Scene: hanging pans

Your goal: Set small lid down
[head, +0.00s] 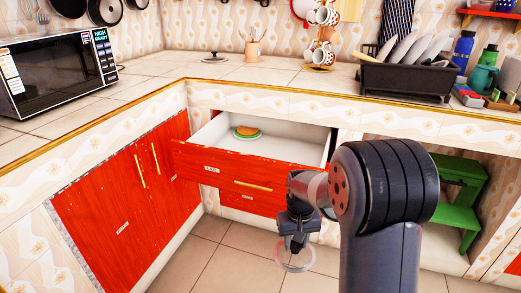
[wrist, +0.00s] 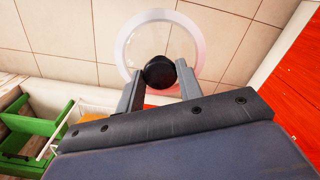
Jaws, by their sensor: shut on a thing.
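The small lid is clear glass with a pale rim and a black knob. In the wrist view the lid (wrist: 148,36) is beyond my fingers, with its knob between the fingertips. My gripper (wrist: 160,78) is shut on the knob. In the head view my gripper (head: 295,243) points down in front of the drawers, and the lid (head: 294,267) hangs below it over the tiled floor, touching nothing else that I can see. The lid is faint against the tiles.
An open drawer (head: 287,139) holds a green-and-orange item (head: 247,132). Another lid (head: 215,58) lies on the counter (head: 160,88). A microwave (head: 60,75) stands left, a dish rack (head: 405,78) right. A green step stool (head: 460,190) is under the counter. The middle counter has free room.

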